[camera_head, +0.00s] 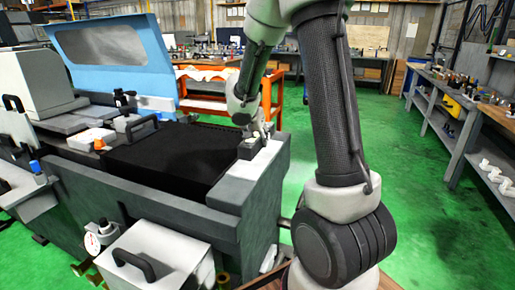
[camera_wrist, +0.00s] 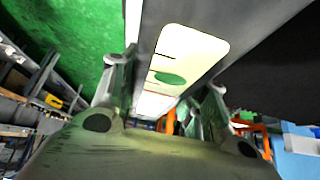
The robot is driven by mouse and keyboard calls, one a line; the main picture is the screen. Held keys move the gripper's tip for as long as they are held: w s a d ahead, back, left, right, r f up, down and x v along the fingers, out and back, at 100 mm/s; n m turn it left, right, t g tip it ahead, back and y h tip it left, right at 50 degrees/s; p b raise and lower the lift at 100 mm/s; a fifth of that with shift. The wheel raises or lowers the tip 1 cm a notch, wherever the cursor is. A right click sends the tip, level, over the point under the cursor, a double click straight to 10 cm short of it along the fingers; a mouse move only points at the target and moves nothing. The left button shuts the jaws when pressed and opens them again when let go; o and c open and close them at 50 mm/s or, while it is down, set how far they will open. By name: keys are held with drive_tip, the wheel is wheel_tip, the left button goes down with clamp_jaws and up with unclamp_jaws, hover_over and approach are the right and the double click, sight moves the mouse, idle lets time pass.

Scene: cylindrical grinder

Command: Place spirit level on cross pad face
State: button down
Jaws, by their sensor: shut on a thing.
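The spirit level (camera_wrist: 195,50) fills the middle of the wrist view as a grey bar with a cream window, dark lines and a green oval. My gripper (camera_wrist: 165,92) has one finger on each side of it and is shut on it. In the head view my gripper (camera_head: 260,132) is over the right end of the machine, with the dark grey block of the level (camera_head: 249,150) just below it. The pale cross pad face (camera_head: 262,163) lies under and beside the level. I cannot tell whether the level touches it. My fingertips are partly hidden.
The grinder's black cover (camera_head: 170,155) lies left of the pad, with a raised blue guard (camera_head: 110,50) behind. An orange bench (camera_head: 290,95) stands behind the machine. A grey shelf bench (camera_head: 460,120) runs along the right. The green floor between is clear.

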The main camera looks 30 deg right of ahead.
drive_tip(key=shift+f, duration=1.9)
drive_tip(key=c, duration=0.8)
unclamp_jaws()
drive_tip(key=shift+f, duration=0.15)
drive_tip(key=shift+o, duration=0.2)
